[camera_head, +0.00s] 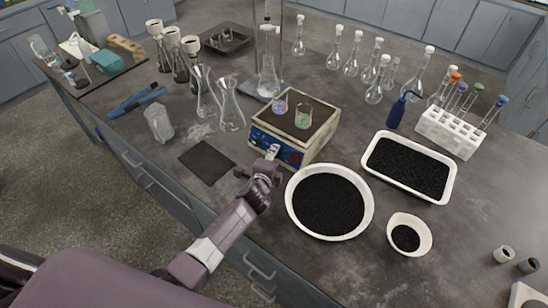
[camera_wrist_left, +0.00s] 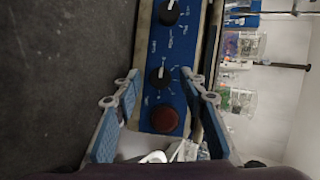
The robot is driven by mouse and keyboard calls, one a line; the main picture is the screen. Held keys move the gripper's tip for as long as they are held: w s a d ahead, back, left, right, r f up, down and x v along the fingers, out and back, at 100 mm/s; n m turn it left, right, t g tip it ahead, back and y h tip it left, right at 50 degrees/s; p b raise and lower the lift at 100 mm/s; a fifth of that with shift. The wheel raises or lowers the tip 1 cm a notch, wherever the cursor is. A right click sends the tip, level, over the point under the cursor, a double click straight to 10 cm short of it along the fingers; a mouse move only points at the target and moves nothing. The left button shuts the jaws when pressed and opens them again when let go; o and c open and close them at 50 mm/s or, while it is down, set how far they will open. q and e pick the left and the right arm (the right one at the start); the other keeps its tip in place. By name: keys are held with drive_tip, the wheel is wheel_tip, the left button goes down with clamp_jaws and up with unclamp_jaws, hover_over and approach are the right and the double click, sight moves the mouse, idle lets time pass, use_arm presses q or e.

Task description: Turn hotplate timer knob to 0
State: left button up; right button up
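The hotplate (camera_head: 318,148) stands on the bench with its blue front panel (camera_head: 270,142) facing my left arm. In the left wrist view the panel shows a black knob (camera_wrist_left: 169,12) at the top, a second black knob (camera_wrist_left: 160,78) below it, and a round red part (camera_wrist_left: 165,120) below that. Both black knobs carry white pointer marks; the scale markings are too small to read. My left gripper (camera_head: 271,156) is at the panel. In the wrist view its fingers (camera_wrist_left: 160,74) are apart, one on each side of the second knob; contact cannot be told. My right gripper is not in view.
Two small beakers (camera_head: 303,117) stand on the hotplate. A white bowl of black grains (camera_head: 291,208) sits close to the right of my left gripper. A dark mat (camera_head: 207,162) lies to its left. Flasks (camera_head: 231,105) stand at back left, and a grain tray (camera_head: 444,188) lies to the right.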

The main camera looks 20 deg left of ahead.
use_arm(q)
drive_tip(key=v, duration=1.2)
idle(0.5)
